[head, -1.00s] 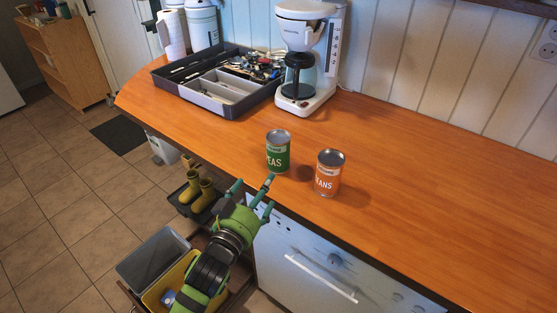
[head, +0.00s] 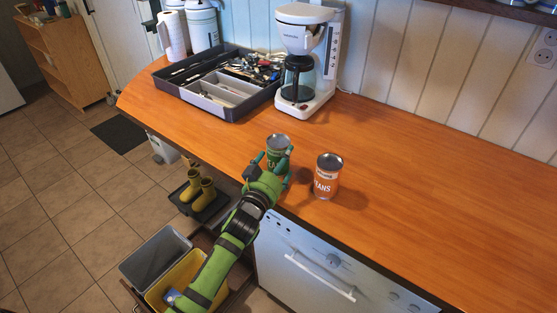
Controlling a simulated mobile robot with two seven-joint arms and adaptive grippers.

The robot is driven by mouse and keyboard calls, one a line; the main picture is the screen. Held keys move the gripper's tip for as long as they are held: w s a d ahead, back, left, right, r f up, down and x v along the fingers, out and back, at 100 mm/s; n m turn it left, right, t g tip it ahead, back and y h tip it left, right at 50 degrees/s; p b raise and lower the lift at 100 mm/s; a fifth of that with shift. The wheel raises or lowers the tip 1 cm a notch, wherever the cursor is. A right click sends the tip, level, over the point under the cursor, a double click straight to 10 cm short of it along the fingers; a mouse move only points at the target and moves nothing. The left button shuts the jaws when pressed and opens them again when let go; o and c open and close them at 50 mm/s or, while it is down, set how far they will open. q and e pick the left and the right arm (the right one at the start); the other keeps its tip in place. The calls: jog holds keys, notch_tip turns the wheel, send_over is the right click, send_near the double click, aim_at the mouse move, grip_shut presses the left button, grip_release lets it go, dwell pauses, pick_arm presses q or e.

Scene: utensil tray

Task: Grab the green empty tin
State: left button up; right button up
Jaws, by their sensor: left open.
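The green tin (head: 278,146) stands upright near the front edge of the wooden counter, its label partly hidden by my gripper. My left gripper (head: 274,165) is open at the tin, with a finger on each side of it; I cannot tell whether they touch it. An orange tin (head: 327,178) stands upright just to the right, apart from the green one. My right gripper is not in view.
A dark utensil tray (head: 222,88) and a white coffee maker (head: 307,62) stand at the back of the counter (head: 430,185). The counter's right side is clear. A grey bin (head: 155,257) and a yellow bin (head: 180,282) are below the front edge.

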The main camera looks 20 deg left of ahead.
pick_arm(q)
jog(key=shift+w, duration=0.1)
jog(key=c, duration=0.8)
